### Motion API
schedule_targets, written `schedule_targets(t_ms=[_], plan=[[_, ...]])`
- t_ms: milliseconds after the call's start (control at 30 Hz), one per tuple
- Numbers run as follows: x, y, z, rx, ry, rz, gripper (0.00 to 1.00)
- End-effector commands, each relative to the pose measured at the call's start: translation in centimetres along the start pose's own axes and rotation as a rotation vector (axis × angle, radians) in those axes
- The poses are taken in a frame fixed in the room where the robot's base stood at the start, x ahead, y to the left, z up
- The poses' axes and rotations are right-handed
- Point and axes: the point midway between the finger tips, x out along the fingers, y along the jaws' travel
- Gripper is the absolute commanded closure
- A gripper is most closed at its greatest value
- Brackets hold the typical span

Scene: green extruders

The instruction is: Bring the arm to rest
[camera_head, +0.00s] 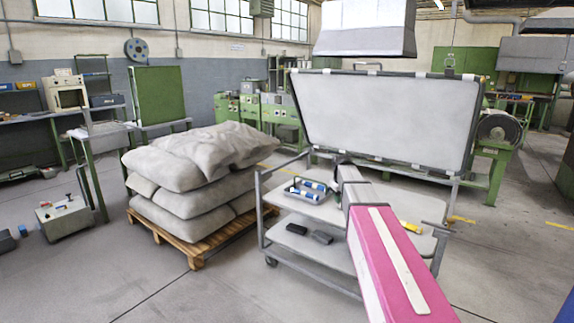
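My arm (398,268), pink with a pale stripe, reaches from the bottom right up over a grey two-shelf trolley (290,212). Its narrower grey far part (352,185) ends above the trolley, near the lower edge of a large grey panel in a dark frame (385,115). My gripper's fingers cannot be made out at that end. Whether they are open or shut, or hold anything, does not show. Part of the trolley is hidden behind the arm.
Sacks (190,165) lie stacked on a wooden pallet (178,240) at left. A grey box (65,218) stands on the floor.

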Motion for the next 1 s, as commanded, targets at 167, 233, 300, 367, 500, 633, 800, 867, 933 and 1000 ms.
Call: schedule_targets(t_ms=[167, 233, 300, 367, 500, 633, 800, 867, 933, 1000], plan=[[4.9, -6.3, 8.9, 0.103, -0.042, -0.051, 0.61], [6.3, -8.5, 12.0, 0.146, -0.06, -0.069, 0.61], [7.6, -10.6, 15.1, 0.188, -0.077, -0.086, 0.61], [8.5, -12.4, 17.8, 0.226, -0.093, -0.1, 0.61], [10.0, -15.9, 23.4, 0.305, -0.128, -0.125, 0.61], [10.6, -18.1, 26.9, 0.36, -0.152, -0.141, 0.61], [11.0, -19.3, 28.7, 0.393, -0.166, -0.149, 0.61], [11.1, -19.4, 28.8, 0.397, -0.167, -0.149, 0.61], [11.1, -19.3, 28.8, 0.398, -0.167, -0.149, 0.61], [11.1, -19.3, 28.7, 0.397, -0.167, -0.149, 0.61]])
